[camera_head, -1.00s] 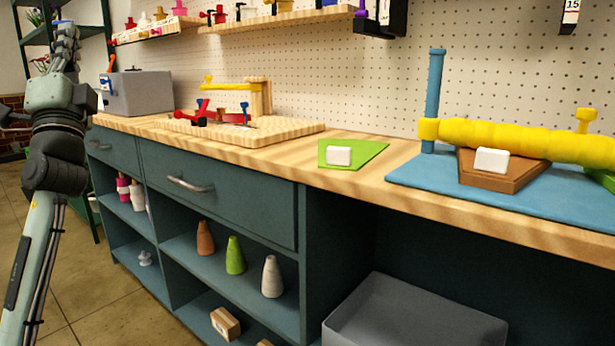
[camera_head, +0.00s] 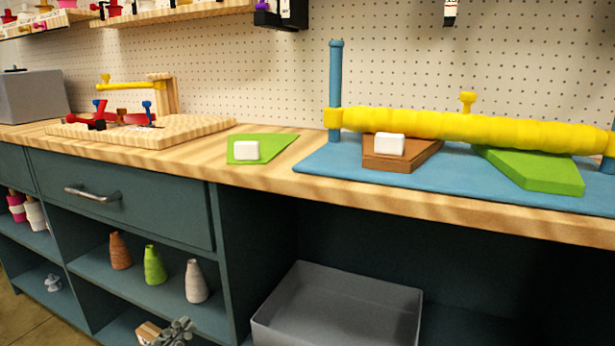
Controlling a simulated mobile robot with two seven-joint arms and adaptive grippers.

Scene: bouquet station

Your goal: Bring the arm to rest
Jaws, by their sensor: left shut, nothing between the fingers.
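Only the tip of my left gripper (camera_head: 177,332) shows, at the bottom edge of the head view. It is shut with nothing in it, and appears in front of the workbench's lower shelf, by a small wooden block (camera_head: 148,332). The rest of my left arm is out of the frame. My right gripper is not in view.
The teal workbench (camera_head: 130,220) has a wooden top with a yellow roll (camera_head: 450,127) on a blue base (camera_head: 325,160), a green sheet (camera_head: 275,144) and a cutting stand (camera_head: 180,132). A grey bin (camera_head: 340,310) sits below. Cones (camera_head: 154,265) stand on a shelf.

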